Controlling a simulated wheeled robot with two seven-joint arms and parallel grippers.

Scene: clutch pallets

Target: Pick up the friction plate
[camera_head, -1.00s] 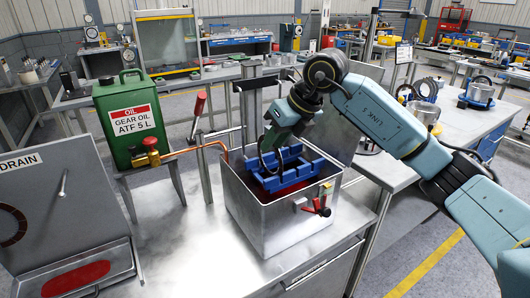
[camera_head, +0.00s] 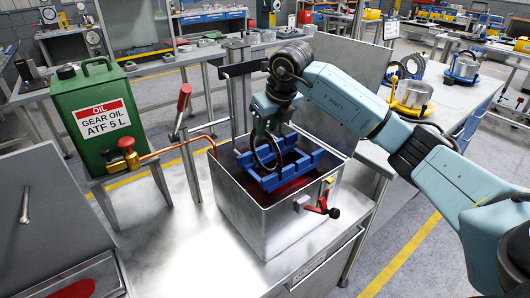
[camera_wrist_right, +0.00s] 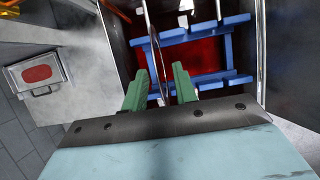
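The friction plate, a thin dark ring (camera_head: 268,152), stands upright in a blue rack (camera_head: 305,163) inside the open metal tank (camera_head: 270,222). In the right wrist view the plate is a thin edge-on strip (camera_wrist_right: 152,50) above the blue rack bars (camera_wrist_right: 190,34). My right gripper (camera_head: 263,134) reaches down into the tank at the plate's top. Its green fingers (camera_wrist_right: 160,88) are apart, one on each side of the plate's edge, with gaps visible. Whether either finger touches the plate is unclear. My left gripper is not in view.
Red fluid (camera_wrist_right: 196,58) lies under the rack. The tank walls stand close around the gripper. A red-handled valve (camera_head: 322,206) sticks out of the tank's front. A green oil can (camera_head: 97,112) and a copper pipe (camera_head: 180,143) are to the left. The bench front is clear.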

